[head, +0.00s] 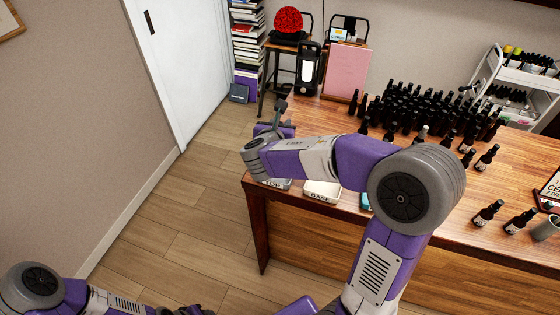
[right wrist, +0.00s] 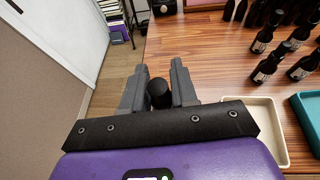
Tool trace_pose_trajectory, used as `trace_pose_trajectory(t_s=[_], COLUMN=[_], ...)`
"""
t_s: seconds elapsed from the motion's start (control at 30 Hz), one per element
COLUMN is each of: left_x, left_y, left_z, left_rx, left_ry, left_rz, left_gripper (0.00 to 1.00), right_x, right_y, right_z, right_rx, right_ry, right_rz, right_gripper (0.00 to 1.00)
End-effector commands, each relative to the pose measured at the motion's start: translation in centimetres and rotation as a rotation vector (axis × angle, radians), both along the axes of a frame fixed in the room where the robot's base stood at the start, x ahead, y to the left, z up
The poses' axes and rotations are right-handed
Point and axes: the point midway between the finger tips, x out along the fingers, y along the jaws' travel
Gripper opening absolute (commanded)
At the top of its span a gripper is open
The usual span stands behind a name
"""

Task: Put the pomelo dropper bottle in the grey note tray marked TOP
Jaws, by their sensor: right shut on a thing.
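My right gripper (right wrist: 160,82) is shut on a dark bottle (right wrist: 159,94), seen mostly from its black cap end. No label shows, so I cannot tell its name. In the head view the right gripper (head: 280,108) is near the table's left end, partly hidden by my wrist. The grey tray marked TOP (head: 278,184) sits at the table's front left corner, mostly covered by my right arm in the head view. It is hidden in the right wrist view. My left arm is at the lower left; its jaws are unclear.
A cream tray marked BASE (head: 322,192) and a teal tray (head: 366,203) stand right of the grey one. Many dark bottles (head: 410,105) crowd the table's back. Floor lies open at left.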

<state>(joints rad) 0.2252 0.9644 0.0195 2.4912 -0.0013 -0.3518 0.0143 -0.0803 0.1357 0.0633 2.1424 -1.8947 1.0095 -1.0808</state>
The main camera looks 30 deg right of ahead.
Motion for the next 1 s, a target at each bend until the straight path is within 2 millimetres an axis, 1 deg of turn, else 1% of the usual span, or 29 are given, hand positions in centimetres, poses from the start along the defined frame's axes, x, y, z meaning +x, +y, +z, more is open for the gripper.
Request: trace_pose_trajectory(t_s=[0.03, 0.1, 0.27, 0.4, 0.5, 0.6, 0.83, 0.97, 1.0], left_x=[0.0, 0.0, 0.0, 0.0, 0.0, 0.0, 0.0, 0.0, 0.0], left_y=[0.0, 0.0, 0.0, 0.0, 0.0, 0.0, 0.0, 0.0, 0.0], left_z=[-0.6, -0.8, -1.2, -2.1, -2.5, -2.6, -2.5, -2.9, -3.0], left_rx=[0.000, 0.000, 0.000, 0.000, 0.000, 0.000, 0.000, 0.000, 0.000], left_ry=[0.000, -0.001, -0.001, -0.001, -0.001, -0.001, -0.001, -0.001, -0.001], left_rz=[0.000, 0.000, -0.001, -0.001, -0.001, -0.001, -0.001, -0.001, -0.001], left_gripper=[0.43, 0.43, 0.43, 0.43, 0.43, 0.43, 0.43, 0.43, 0.43], right_x=[0.0, 0.0, 0.0, 0.0, 0.0, 0.0, 0.0, 0.0, 0.0], right_y=[0.0, 0.0, 0.0, 0.1, 0.1, 0.1, 0.1, 0.1, 0.1], right_z=[-1.3, -2.3, -3.7, -6.2, -7.6, -8.0, -7.9, -8.3, -8.4], right_rx=[-0.001, -0.002, -0.001, 0.000, -0.001, -0.001, -0.001, -0.001, 0.000], right_ry=[0.005, 0.005, 0.003, 0.004, 0.004, 0.001, -0.001, -0.001, 0.000], right_rz=[0.001, 0.001, 0.001, 0.002, 0.002, 0.002, 0.002, 0.002, 0.002], right_gripper=[0.00, 0.00, 0.00, 0.00, 0.00, 0.00, 0.00, 0.00, 0.29])
